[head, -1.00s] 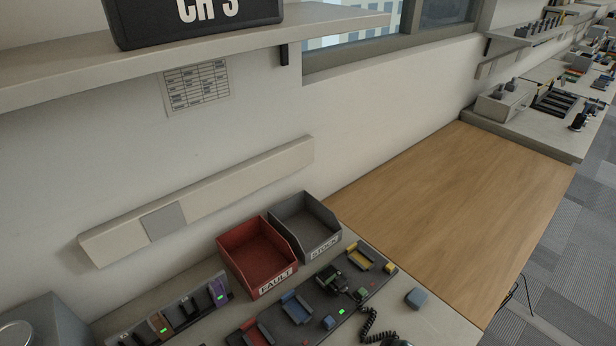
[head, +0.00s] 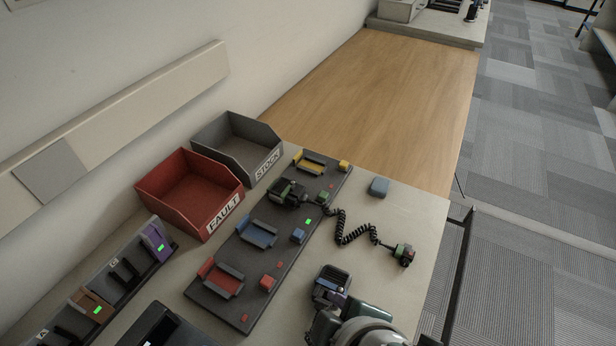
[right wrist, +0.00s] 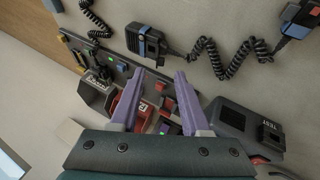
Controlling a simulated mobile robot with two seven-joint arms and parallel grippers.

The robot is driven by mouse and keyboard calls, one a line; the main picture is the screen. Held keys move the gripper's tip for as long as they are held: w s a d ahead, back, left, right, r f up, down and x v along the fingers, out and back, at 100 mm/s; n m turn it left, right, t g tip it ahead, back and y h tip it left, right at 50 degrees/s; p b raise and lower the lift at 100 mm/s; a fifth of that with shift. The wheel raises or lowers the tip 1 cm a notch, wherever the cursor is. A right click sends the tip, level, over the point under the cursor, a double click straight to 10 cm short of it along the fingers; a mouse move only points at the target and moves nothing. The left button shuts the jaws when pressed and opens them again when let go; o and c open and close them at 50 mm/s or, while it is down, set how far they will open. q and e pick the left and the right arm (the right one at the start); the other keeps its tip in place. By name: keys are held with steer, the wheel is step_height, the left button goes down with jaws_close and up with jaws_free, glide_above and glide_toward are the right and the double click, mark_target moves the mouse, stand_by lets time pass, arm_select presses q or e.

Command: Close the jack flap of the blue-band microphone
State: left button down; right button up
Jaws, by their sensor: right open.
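My left gripper is not in view.
A dark board (head: 262,262) with coloured cradles lies left of the microphone. A green-banded microphone (head: 403,255) on a coiled cord lies to the right. Red FAULT (head: 190,190) and grey STOCK (head: 238,147) bins stand behind. A small blue-grey block (head: 379,186) sits near the wooden top.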

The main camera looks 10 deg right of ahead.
mark_target(320, 307)
steer(key=b+x, duration=0.2)
steer(key=x, duration=0.3)
steer(key=shift+b, duration=0.3)
steer(key=shift+w, duration=0.1)
jaws_close()
